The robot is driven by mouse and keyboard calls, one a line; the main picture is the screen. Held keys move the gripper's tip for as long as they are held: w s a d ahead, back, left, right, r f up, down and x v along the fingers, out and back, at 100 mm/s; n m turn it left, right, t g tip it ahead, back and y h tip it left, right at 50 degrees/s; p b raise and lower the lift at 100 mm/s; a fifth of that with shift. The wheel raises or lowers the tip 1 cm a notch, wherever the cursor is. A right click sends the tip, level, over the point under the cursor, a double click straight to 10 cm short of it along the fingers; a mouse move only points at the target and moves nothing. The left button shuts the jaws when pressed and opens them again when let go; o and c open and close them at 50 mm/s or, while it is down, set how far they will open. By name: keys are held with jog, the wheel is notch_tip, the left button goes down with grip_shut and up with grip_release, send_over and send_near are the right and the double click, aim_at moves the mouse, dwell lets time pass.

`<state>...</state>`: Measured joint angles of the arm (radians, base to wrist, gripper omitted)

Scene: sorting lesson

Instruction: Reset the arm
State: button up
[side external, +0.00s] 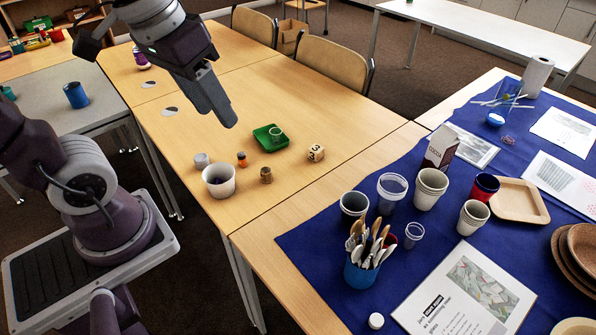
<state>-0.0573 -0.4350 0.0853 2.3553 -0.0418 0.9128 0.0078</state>
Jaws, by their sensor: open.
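My gripper (222,112) hangs in the air over the wooden table (330,108), pointing down and to the right. It is open, and I see nothing between its fingers. Below it on the table are a white cup (219,189), a small grey cup (201,160), a small orange bottle (242,160) and a small brown piece (266,175). A pale die (316,152) stands right of the tray.
A blue cloth (305,245) at the right bears stacked cups (429,187), a carton (440,146), a blue holder of spoons (361,274) and printed sheets. A grey table (55,100) with a blue cup (76,95) stands at the left. Chairs (331,68) line the far edge.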

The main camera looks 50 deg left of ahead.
jog(key=s, duration=0.1)
jog(key=s+d+m+t, duration=0.1)
jog(key=s, duration=0.1)
jog(key=s+d+t, duration=0.1)
jog(key=s, duration=0.1)
jog(key=shift+s+r+m, duration=0.1)
jog(key=shift+s+m, duration=0.05)
jog(key=shift+m, duration=0.25)
